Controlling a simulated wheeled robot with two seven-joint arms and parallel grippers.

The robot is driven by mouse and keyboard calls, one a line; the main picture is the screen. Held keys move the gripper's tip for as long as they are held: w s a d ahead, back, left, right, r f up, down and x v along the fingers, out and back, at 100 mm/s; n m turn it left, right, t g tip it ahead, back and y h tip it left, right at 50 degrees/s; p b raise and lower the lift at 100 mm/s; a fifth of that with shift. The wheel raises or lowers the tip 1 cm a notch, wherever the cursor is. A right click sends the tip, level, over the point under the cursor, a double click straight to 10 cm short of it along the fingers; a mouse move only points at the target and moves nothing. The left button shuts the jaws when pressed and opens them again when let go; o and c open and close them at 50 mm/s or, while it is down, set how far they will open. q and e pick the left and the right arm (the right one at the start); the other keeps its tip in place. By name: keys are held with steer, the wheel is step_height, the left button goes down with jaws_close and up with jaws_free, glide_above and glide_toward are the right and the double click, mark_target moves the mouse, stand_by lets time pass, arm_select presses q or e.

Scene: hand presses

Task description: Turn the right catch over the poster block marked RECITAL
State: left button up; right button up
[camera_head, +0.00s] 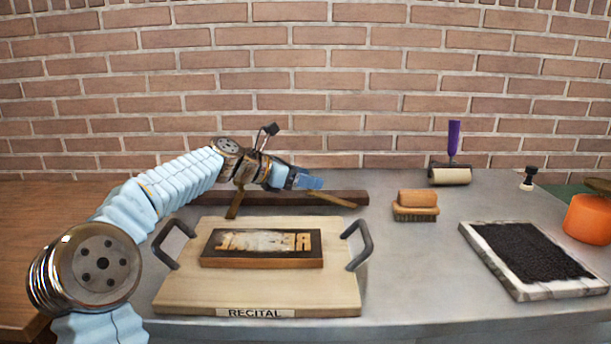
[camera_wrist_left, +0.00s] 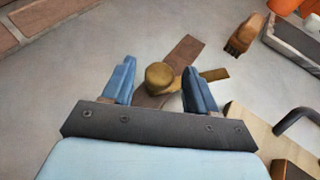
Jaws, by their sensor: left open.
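The wooden board marked RECITAL (camera_head: 255,313) lies on the grey bench, with a dark block (camera_head: 262,259) of raised mirrored letters on it. Behind it runs a dark wooden bar (camera_head: 215,197). The right catch (camera_head: 335,199), a flat brass-coloured strip, slants toward the front right. The left catch (camera_head: 233,206) points to the board. My left gripper (camera_head: 308,182) is open above the bar at the right catch. In the wrist view the open fingers (camera_wrist_left: 160,72) stand either side of a round brass knob (camera_wrist_left: 158,76); contact is unclear. The strip (camera_wrist_left: 214,75) extends beyond the right finger.
Black handles (camera_head: 359,244) rise at both sides of the board. A wooden brush (camera_head: 416,203), a purple-handled roller (camera_head: 450,174), a black ink tray (camera_head: 533,255) and an orange pot (camera_head: 588,218) stand to the right. A brick wall closes the back.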

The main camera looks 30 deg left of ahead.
arm_select(q)
steer(key=shift+w+f, duration=0.1)
steer(key=shift+w, duration=0.05)
steer(key=shift+c, duration=0.5)
jaws_close()
